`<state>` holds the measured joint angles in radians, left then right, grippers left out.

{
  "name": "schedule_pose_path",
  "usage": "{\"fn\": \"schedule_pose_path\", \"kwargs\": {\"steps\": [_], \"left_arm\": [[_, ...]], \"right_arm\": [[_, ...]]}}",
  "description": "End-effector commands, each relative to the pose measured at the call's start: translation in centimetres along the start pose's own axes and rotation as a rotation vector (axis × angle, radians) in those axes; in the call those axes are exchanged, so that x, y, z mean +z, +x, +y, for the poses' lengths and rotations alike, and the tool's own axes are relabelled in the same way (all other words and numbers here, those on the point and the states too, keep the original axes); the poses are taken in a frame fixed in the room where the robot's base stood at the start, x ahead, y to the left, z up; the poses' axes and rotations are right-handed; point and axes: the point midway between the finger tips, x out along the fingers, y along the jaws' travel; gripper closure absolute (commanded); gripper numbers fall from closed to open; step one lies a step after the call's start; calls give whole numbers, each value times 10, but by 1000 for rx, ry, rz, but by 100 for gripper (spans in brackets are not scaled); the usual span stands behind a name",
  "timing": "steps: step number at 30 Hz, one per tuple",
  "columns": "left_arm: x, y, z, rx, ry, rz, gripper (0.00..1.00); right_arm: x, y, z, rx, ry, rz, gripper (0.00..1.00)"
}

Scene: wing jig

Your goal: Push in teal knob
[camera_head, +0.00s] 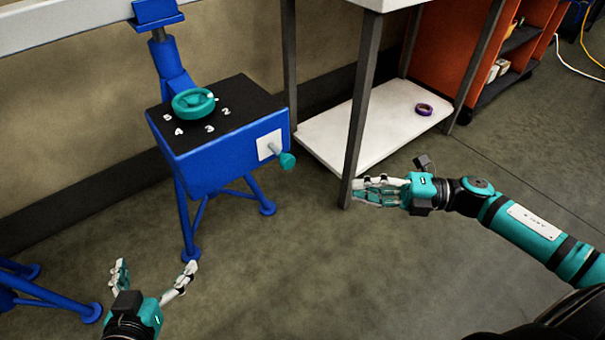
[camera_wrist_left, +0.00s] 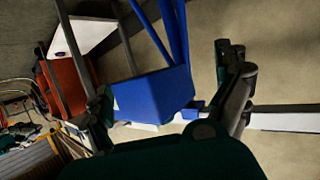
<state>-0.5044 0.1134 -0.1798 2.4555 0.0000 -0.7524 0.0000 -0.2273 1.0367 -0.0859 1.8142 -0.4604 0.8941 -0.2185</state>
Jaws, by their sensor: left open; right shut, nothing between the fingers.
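The teal knob (camera_head: 287,160) sticks out on a short grey shaft from a white plate (camera_head: 269,145) on the side of the blue box (camera_head: 236,156). A teal handwheel (camera_head: 193,103) sits on the box's black top among white numbers. My right gripper (camera_head: 356,191) is shut and empty, to the right of and below the knob in the picture, apart from it. My left gripper (camera_head: 152,270) is open and empty, low in front of the jig. The left wrist view shows the blue box (camera_wrist_left: 155,95) between its open fingers (camera_wrist_left: 170,80); the knob cannot be made out there.
A table with a grey leg (camera_head: 362,110) and a white lower shelf (camera_head: 330,125) stands right of the box; the leg is close to my right gripper. A purple ring (camera_head: 424,109) lies on the shelf. Blue stand legs (camera_head: 45,290) are at lower left. Floor between the arms is clear.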

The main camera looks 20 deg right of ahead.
Motion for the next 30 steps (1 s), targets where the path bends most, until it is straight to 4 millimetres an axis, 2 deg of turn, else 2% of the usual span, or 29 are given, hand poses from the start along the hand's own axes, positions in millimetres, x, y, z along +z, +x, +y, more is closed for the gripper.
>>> {"fn": "schedule_pose_path", "kwargs": {"steps": [5,15,22,30], "left_arm": [[-20,3,3,7,0,108,0],[-61,0,9,21,-3,335,0],[-88,-9,12,30,-6,496,0],[-98,-14,14,33,-7,554,0]], "right_arm": [[0,25,1,6,-3,0,100],[1,98,2,7,-2,-2,100],[24,118,1,4,0,-6,100],[30,125,1,2,2,-5,100]]}}
